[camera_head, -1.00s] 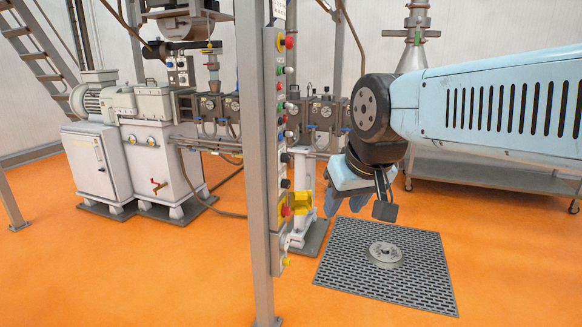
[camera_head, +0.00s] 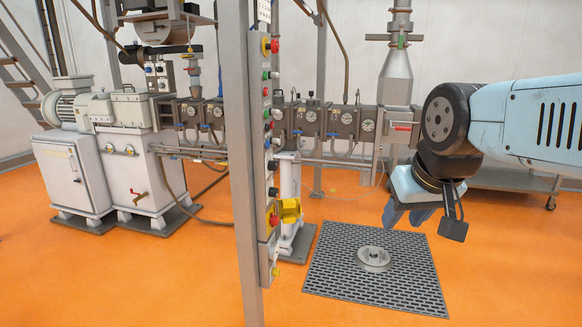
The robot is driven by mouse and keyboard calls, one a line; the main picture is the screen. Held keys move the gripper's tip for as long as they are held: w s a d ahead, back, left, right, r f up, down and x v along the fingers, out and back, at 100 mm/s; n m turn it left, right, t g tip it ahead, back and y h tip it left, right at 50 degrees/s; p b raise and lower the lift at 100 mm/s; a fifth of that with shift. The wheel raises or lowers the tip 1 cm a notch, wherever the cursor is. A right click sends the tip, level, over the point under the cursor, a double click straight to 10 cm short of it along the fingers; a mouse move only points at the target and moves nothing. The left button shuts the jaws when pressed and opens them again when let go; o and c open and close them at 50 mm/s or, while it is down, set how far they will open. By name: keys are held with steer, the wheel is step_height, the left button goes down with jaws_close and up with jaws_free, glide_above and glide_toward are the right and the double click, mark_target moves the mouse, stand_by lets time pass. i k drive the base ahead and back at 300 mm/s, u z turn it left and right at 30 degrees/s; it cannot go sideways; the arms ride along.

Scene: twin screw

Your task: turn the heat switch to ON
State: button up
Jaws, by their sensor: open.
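A narrow upright control panel (camera_head: 267,146) is fixed to a grey post left of the middle, seen nearly edge-on. It carries a column of buttons and knobs. Two black knobs stick out from it, an upper one (camera_head: 272,165) and a lower one (camera_head: 273,191). The labels are too small to read, so I cannot tell which control is the heat switch or how it is set. My gripper (camera_head: 406,215) hangs at the right, fingers pointing down, open and empty. It is well to the right of the panel and touches nothing.
The grey post (camera_head: 243,200) stands in the foreground. A yellow-housed red button (camera_head: 273,219) is low on the panel. A floor grate (camera_head: 330,270) with a round drain lies below my gripper. Gauged machinery (camera_head: 310,120) runs behind. The orange floor in front is clear.

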mark_target(273, 166)
steer(key=z, duration=0.1)
steer(key=i, duration=1)
steer(key=u, duration=0.05)
